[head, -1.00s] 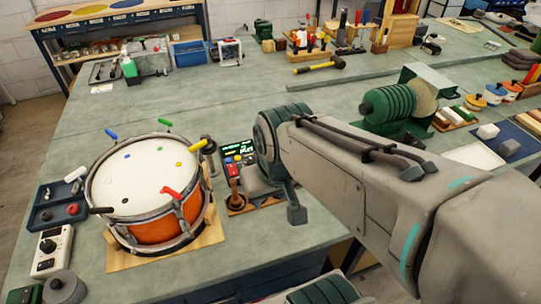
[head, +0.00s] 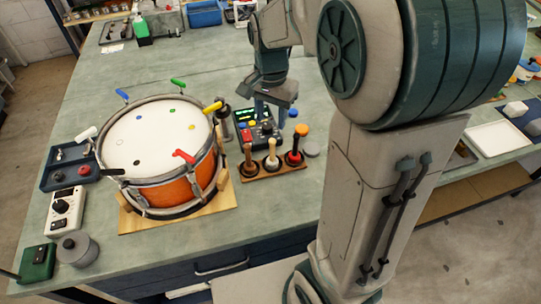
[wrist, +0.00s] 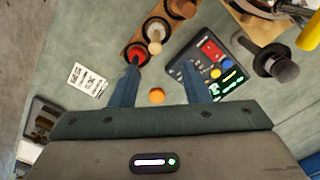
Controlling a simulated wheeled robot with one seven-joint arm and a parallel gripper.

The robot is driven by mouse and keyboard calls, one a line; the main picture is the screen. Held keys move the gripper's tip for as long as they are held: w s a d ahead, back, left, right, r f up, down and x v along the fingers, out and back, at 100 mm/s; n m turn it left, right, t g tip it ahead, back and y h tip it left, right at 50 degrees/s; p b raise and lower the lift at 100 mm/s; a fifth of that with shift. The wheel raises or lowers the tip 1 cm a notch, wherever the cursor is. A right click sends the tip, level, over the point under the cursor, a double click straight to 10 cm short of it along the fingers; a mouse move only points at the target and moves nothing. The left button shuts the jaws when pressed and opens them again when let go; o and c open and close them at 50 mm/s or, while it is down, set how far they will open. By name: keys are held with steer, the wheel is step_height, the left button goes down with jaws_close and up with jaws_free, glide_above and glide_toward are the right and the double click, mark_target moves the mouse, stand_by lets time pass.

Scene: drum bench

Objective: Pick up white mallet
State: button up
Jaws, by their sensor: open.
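A small wooden rack (head: 272,171) stands to the right of the drum and holds three upright mallets in a row. The middle one has a pale, cream-white handle (head: 271,152) and looks like the white mallet; it also shows in the wrist view (wrist: 155,34). A brown-handled mallet (head: 248,156) is on its left and a red and black one (head: 294,150) on its right. My gripper (head: 270,106) is open and empty, behind and above the rack. In the wrist view its fingers (wrist: 160,88) are apart, short of the mallets, with an orange round thing between them.
The drum (head: 160,145) with coloured rods sits left of the rack on a wooden board (head: 200,211). A control box (head: 254,133) with a lit display is just behind the rack, close to my gripper. The bench's front edge runs near the rack.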

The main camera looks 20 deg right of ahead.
glide_above(272, 160)
steer(key=w, duration=0.1)
step_height(272, 160, down, 7)
steer(key=shift+w+f, duration=0.1)
steer(key=shift+w, duration=0.05)
steer(key=shift+s+d+f, duration=0.1)
steer(key=shift+s+f, duration=0.05)
steer(key=shift+f, duration=1.2)
steer(key=shift+s+d+f, duration=0.1)
steer(key=shift+f, duration=1.25)
jaws_close()
